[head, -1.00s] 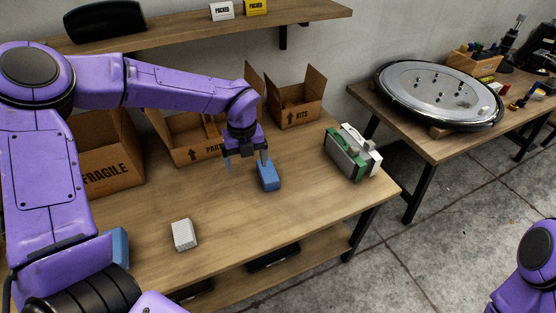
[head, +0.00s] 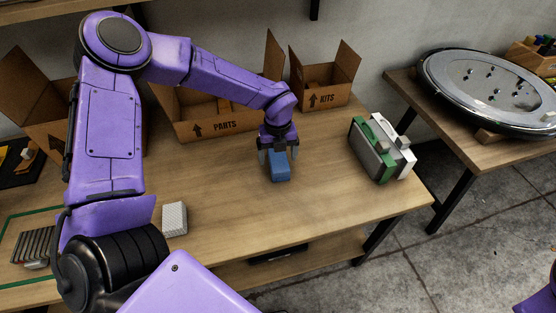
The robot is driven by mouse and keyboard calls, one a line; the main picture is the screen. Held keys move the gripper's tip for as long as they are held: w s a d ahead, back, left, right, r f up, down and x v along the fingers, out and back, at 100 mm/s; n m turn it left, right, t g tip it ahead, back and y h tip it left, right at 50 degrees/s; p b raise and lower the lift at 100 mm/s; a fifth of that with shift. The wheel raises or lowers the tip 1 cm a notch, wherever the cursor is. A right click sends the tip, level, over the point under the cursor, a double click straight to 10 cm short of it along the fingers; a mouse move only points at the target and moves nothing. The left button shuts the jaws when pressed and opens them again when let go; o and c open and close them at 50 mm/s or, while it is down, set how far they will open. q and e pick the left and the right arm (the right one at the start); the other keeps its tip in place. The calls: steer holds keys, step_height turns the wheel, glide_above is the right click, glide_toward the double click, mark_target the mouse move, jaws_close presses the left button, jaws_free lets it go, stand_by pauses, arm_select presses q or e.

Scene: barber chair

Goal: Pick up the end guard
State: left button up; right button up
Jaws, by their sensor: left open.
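A small blue block (head: 280,172), which I take to be the end guard, lies on the wooden table in the head view, in front of the cardboard boxes. My left gripper (head: 279,157) points down over its far part, with one finger on each side. The fingers are open, and I cannot tell whether they touch the block. The gripper hides the block's far end. Only a purple bit of my right arm shows at the lower right edge; its gripper is out of view.
Open boxes marked PARTS (head: 213,127) and KITS (head: 325,97) stand behind the block. A green, grey and white stand (head: 375,152) is at the table's right end. A white ridged block (head: 175,218) lies nearer. A second table (head: 455,135) carries a large round metal disc (head: 490,82).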

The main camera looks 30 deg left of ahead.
mark_target(279, 161)
arm_select(q)
steer(key=f, duration=0.2)
steer(key=w+f, duration=0.1)
steer(key=f, duration=0.1)
steer(key=shift+f, duration=0.1)
steer(key=shift+s, duration=0.15)
steer(key=shift+f, duration=0.3)
steer(key=c, duration=1)
